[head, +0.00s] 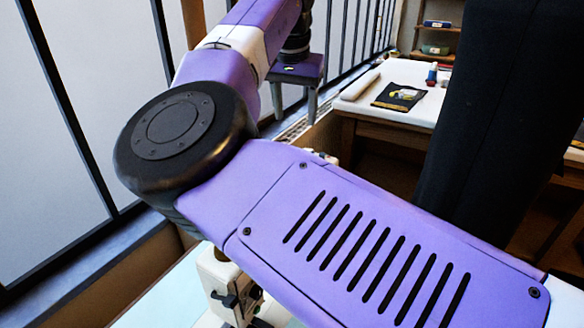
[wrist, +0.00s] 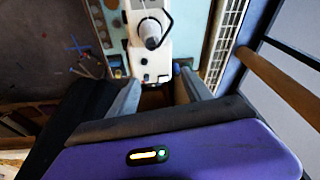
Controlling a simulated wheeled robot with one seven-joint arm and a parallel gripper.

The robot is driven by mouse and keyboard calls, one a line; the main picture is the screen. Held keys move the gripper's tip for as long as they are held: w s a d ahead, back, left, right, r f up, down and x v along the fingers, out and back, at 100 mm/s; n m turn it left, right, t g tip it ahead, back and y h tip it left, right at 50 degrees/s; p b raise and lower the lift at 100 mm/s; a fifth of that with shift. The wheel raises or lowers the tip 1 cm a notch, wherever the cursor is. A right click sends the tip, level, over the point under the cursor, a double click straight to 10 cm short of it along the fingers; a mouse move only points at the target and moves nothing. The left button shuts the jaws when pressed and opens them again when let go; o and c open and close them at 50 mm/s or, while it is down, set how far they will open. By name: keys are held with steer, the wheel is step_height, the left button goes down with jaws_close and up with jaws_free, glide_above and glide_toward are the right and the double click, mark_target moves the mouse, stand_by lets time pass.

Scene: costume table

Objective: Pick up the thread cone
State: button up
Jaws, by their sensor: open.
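I cannot identify the thread cone for certain in either view. In the wrist view, a pale, rounded upright piece (wrist: 151,33) with a dark wire loop beside it stands on a white machine (wrist: 158,68); I cannot tell whether it is a cone. My gripper (wrist: 157,80) shows with its two grey fingers spread apart and nothing held between them. The machine lies beyond the fingertips. My arm hides much of the middle of that view.
A white-topped table (head: 357,103) stands at the back right, with a pale roll (head: 360,86), a dark cloth (head: 399,97) and a small red-and-blue item (head: 432,74). A white machine (head: 222,283) shows under my arm. Barred window panels (head: 75,110) line the left.

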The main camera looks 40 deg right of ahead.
steer(key=shift+s+a+f+g+y, duration=0.2)
steer(key=shift+s+a+g, duration=0.1)
steer(key=shift+s+a, duration=0.2)
steer(key=shift+s+a+f+g+y, duration=0.2)
steer(key=shift+s+a+g, duration=0.15)
steer(key=shift+s, duration=0.15)
steer(key=shift+s+a+f, duration=0.1)
steer(key=shift+a+f, duration=0.05)
steer(key=shift+f, duration=0.2)
steer(key=f, duration=0.6)
steer(key=shift+w+p, duration=0.3)
steer(key=shift+w, duration=0.1)
steer(key=shift+f, duration=0.55)
steer(key=shift+c, duration=0.5)
jaws_close()
